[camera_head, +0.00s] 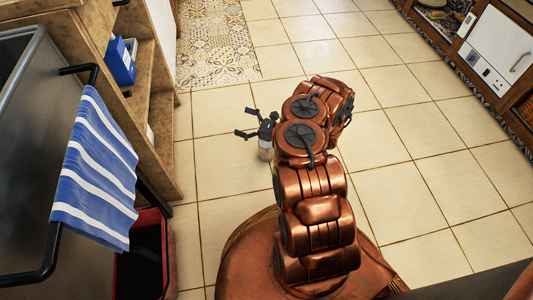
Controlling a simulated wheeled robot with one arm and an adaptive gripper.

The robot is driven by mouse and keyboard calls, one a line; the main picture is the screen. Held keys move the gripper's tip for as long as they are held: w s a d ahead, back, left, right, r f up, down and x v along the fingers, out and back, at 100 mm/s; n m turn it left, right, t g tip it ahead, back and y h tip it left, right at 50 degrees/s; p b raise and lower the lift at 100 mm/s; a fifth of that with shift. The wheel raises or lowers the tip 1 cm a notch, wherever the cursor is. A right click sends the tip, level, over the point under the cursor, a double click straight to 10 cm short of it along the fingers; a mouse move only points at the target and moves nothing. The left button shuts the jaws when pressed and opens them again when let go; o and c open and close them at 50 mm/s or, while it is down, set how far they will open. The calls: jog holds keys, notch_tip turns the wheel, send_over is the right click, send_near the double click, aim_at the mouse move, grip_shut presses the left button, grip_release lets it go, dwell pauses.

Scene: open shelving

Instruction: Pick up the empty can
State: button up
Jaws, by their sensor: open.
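My gripper (243,122) is black and its two fingers are spread apart, pointing left toward the open shelving. Nothing shows between the fingers. A small pale grey piece sits just below the gripper's body; I cannot tell whether it is part of my wrist. No can is clearly recognisable. A small whitish thing (150,132) shows at the edge of a lower shelf, mostly hidden by the shelf's side panel, and I cannot tell what it is. The gripper is to the right of it and apart from the shelving.
The wooden shelving (167,150) at left holds a blue box (121,62). A striped blue towel (95,170) hangs on a rail above a red-rimmed bin (150,225). Cabinets with a white appliance (497,50) stand at far right. The tiled floor (400,110) is clear.

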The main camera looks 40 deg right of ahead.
aim_at(267, 144)
jog(key=s+d+f+m+h+b, duration=0.1)
jog(key=s+d+f+h+b, duration=0.1)
jog(key=f, duration=0.4)
jog(key=s+d+f+m+t+h+b, duration=0.1)
jog(key=s+d+f+m+h, duration=0.1)
jog(key=s+d+f, duration=0.2)
jog(key=s+d+f+m+h+b, duration=0.1)
jog(key=s+d+f+h+b, duration=0.1)
jog(key=d+f, duration=0.4)
jog(key=shift+s+f+m+t+h+b, duration=0.15)
jog(key=shift+s+f+m+h, duration=0.1)
jog(key=shift+f, duration=0.65)
jog(key=shift+s+f+m+t+h+b, duration=0.15)
jog(key=shift+f+h, duration=0.1)
jog(key=shift+f, duration=0.65)
jog(key=shift+a+b+x, duration=0.2)
jog(key=shift+b+x, duration=0.7)
jog(key=shift+x, duration=0.9)
jog(key=shift+a+b+x, duration=0.15)
jog(key=shift+b+x, duration=0.7)
jog(key=shift+x, duration=0.9)
jog(key=shift+w+r, duration=0.15)
jog(key=shift+c, duration=0.4)
jog(key=c, duration=1.1)
